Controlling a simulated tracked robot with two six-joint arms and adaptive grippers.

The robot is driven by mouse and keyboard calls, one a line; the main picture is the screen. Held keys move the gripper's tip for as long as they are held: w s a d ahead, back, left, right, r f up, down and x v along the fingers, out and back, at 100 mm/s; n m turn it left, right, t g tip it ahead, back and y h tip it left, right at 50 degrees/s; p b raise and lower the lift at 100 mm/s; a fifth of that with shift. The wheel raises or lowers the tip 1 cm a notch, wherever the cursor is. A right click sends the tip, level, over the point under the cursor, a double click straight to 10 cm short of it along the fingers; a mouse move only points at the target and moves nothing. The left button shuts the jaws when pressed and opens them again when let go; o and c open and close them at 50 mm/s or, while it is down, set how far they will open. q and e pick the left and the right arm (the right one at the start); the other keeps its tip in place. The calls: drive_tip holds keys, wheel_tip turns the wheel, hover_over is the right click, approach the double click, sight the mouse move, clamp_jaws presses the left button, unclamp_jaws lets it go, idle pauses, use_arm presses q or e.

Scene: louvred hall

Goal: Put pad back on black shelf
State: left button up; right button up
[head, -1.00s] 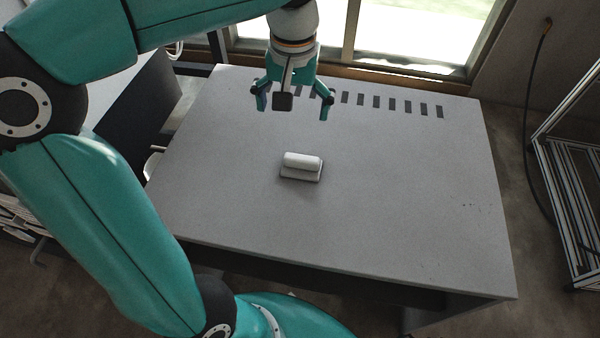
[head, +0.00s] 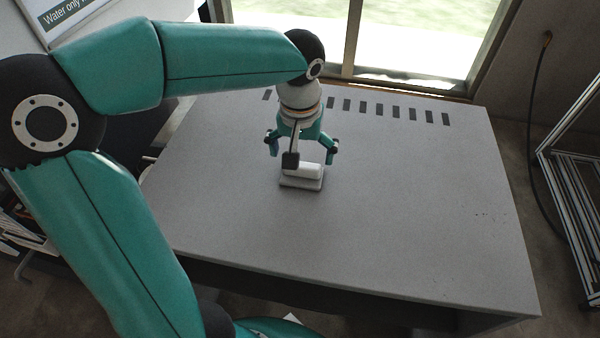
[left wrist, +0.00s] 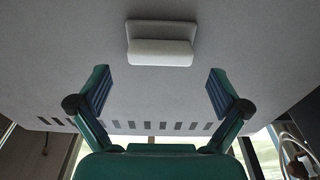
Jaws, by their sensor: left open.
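The pad (head: 302,181) is a light grey block with a rounded white grip on top, lying on the grey table (head: 400,200). My left gripper (head: 302,155) is open just behind and above the pad, its fingers spread to either side, and part of the pad is hidden behind it. In the left wrist view the pad (left wrist: 161,44) lies beyond the open fingertips, centred between them and not touched. The left gripper (left wrist: 160,85) holds nothing. My right gripper is not in view. I cannot make out a black shelf for certain.
A row of dark slots (head: 390,110) runs along the table's back edge near the window (head: 400,40). A metal frame rack (head: 575,200) stands at the right, with a dark cable (head: 540,140) beside it. The table right of the pad is clear.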

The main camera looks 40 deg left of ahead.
sight(301, 165)
use_arm(q)
drive_tip(key=f, duration=0.3)
drive_tip(key=f+b, duration=0.1)
drive_tip(key=f, duration=0.1)
drive_tip(key=shift+w+a, duration=0.25)
drive_tip(key=c, duration=1.1)
drive_tip(key=shift+r, duration=0.15)
